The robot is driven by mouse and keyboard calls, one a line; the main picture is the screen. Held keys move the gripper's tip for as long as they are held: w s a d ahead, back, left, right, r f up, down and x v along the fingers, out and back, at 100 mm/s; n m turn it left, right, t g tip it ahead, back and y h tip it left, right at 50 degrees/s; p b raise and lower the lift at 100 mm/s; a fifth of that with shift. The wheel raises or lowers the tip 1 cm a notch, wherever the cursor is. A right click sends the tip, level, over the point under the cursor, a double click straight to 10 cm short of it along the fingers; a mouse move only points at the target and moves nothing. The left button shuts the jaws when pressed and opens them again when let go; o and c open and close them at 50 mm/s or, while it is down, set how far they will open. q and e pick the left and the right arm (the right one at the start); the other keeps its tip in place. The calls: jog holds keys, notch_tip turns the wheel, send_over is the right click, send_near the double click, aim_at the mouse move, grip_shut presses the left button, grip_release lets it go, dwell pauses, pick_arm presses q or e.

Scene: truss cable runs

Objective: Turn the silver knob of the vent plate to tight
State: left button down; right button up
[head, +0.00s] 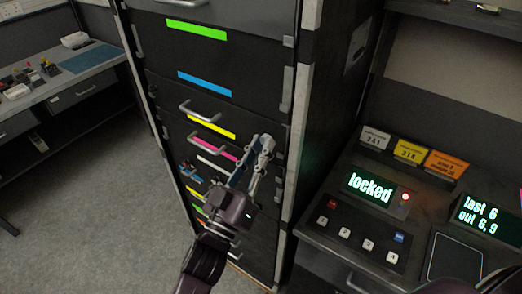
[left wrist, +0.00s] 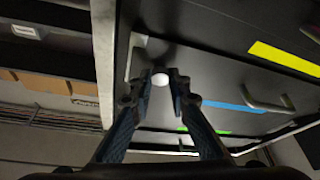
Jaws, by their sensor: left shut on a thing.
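My left gripper (head: 259,157) reaches up to the right side of the dark drawer cabinet in the head view. In the left wrist view its two fingertips (left wrist: 162,77) are closed around a small round silver-white knob (left wrist: 160,80), one finger on each side. The knob looks bright in front of a dark panel. The plate behind it is mostly hidden, and I cannot read any tight or loose mark. In the head view my gripper hides the knob. My right gripper does not show.
The cabinet has drawers with coloured strips, such as a green one (head: 196,30) and a blue one (head: 205,83), and protruding handles (head: 204,119). At right is a console with a "locked" display (head: 371,188) and buttons. A workbench (head: 75,75) stands at left, with clear floor (head: 90,180) before it.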

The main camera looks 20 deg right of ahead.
pick_arm(q)
jog(key=m+g+h, duration=0.1)
jog(key=m, duration=0.2)
jog(key=m+g+h, duration=0.1)
jog(key=m, duration=0.1)
jog(key=shift+w+a+m, duration=0.1)
jog(key=shift+w+m, duration=0.05)
jog(key=shift+m, duration=0.25)
jog(key=m+g, duration=0.1)
jog(key=m, duration=0.1)
jog(key=m+g+h, duration=0.1)
jog(key=m, duration=0.1)
jog(key=shift+w+a+h, duration=0.1)
jog(key=shift+h, duration=0.2)
jog(key=m+g, duration=0.1)
jog(key=m, duration=0.1)
jog(key=m+g, duration=0.1)
jog(key=m, duration=0.1)
jog(key=shift+w+r+m+h, duration=0.1)
jog(key=shift+m+h, duration=0.2)
jog(key=shift+m, duration=0.1)
jog(key=shift+m+g+p, duration=0.35)
jog(key=shift+m+g, duration=0.65)
jog(key=shift+m, duration=0.8)
jog(key=c, duration=1.8)
grip_release()
jog(key=shift+a, duration=0.1)
